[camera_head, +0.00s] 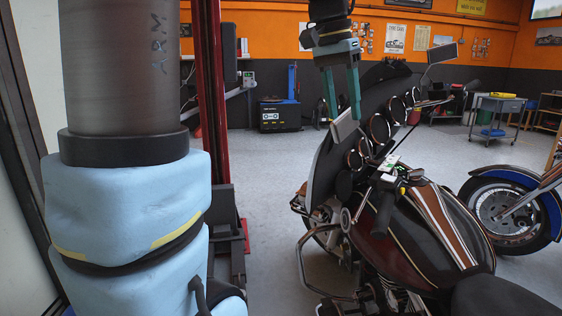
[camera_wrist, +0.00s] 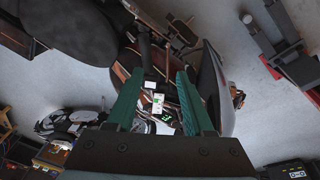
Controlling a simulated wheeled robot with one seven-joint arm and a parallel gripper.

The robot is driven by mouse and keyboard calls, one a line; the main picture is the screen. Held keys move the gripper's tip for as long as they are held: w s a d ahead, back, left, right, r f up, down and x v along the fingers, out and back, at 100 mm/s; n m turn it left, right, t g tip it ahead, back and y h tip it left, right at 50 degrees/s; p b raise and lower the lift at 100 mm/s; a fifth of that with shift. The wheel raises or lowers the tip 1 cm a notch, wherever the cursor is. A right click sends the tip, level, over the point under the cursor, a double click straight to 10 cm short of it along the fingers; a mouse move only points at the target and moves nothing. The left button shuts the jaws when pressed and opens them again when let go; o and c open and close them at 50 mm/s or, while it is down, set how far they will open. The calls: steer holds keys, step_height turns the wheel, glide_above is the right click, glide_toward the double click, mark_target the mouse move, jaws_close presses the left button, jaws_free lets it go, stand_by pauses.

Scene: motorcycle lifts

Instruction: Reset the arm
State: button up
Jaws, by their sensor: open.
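My gripper (camera_head: 341,98) hangs fingers-down in the upper middle of the head view. Its two green fingers are apart, and I see nothing between them. In the head view it overlaps the front of a dark red motorcycle (camera_head: 440,222), near the handlebars and mirror. In the wrist view my gripper (camera_wrist: 158,93) also shows both green fingers spread, with the motorcycle's handlebar area beyond them. A small white and green item (camera_head: 389,165) lies on the motorcycle near the handlebars. It also shows between the fingers in the wrist view (camera_wrist: 158,103), farther off.
A red lift post (camera_head: 213,120) stands at the left. A second motorcycle with a blue fender (camera_head: 505,178) is at the right. Grey floor (camera_head: 265,165) is open between post and motorcycle.

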steer(key=s+a+f+n+y, duration=0.1)
steer(key=s+a+f+n, duration=0.2)
steer(key=a+f, duration=0.6)
steer(key=s+a+f+n+t+y, duration=0.1)
steer(key=s+a+f+n, duration=0.2)
steer(key=a+f, duration=0.7)
step_height(320, 180, down, 6)
steer(key=shift+s+f+n, duration=0.1)
steer(key=shift+s+n, duration=0.2)
steer(key=shift+n, duration=0.6)
